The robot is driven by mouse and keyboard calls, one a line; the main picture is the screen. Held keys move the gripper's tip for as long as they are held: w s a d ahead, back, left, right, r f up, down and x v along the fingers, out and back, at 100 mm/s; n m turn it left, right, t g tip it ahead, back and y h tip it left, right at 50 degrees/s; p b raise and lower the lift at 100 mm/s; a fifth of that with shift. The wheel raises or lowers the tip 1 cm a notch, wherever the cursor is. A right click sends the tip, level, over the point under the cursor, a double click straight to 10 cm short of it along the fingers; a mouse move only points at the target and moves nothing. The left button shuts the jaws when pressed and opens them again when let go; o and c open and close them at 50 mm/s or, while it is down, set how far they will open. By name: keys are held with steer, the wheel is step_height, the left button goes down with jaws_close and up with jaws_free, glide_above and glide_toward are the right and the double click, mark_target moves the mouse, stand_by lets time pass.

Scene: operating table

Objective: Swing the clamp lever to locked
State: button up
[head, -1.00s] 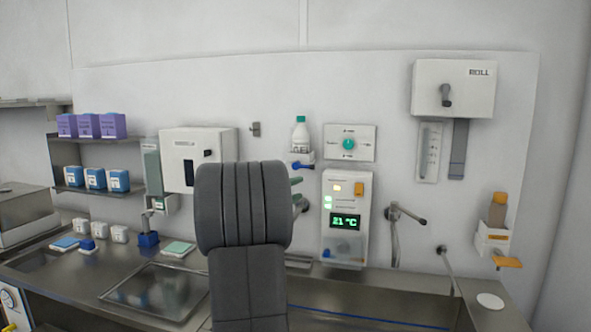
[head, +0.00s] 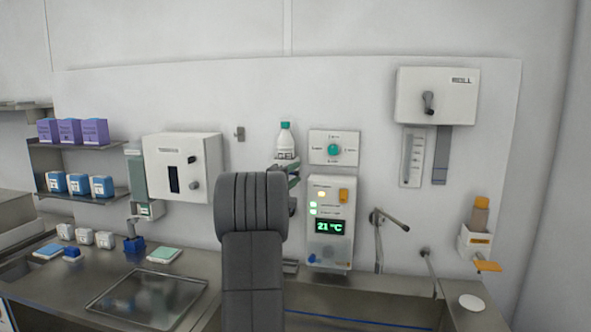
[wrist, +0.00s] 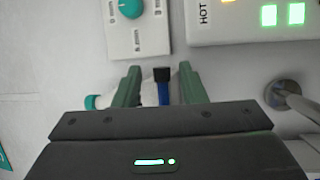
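The clamp lever shows in the wrist view as a blue bar with a black end (wrist: 162,84). It lies between the two green fingers of my gripper (wrist: 158,70), with a gap on either side. My gripper is open; no firm contact with the lever can be seen. In the head view my gripper (head: 285,174) is at the wall just below the white bottle with a teal cap (head: 286,145), and hides the lever there. The bottle also shows behind the left finger in the wrist view (wrist: 92,102). Whether the lever is locked cannot be told.
A plate with a teal dial (head: 334,149) and a lit temperature panel (head: 329,216) are right of my gripper. A grey tap (head: 378,232) stands farther right. A white cabinet (head: 178,168) hangs to the left.

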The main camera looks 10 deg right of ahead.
steer(key=shift+w+d, duration=0.3)
steer(key=shift+d, duration=0.1)
jaws_close()
steer(key=shift+r, duration=0.1)
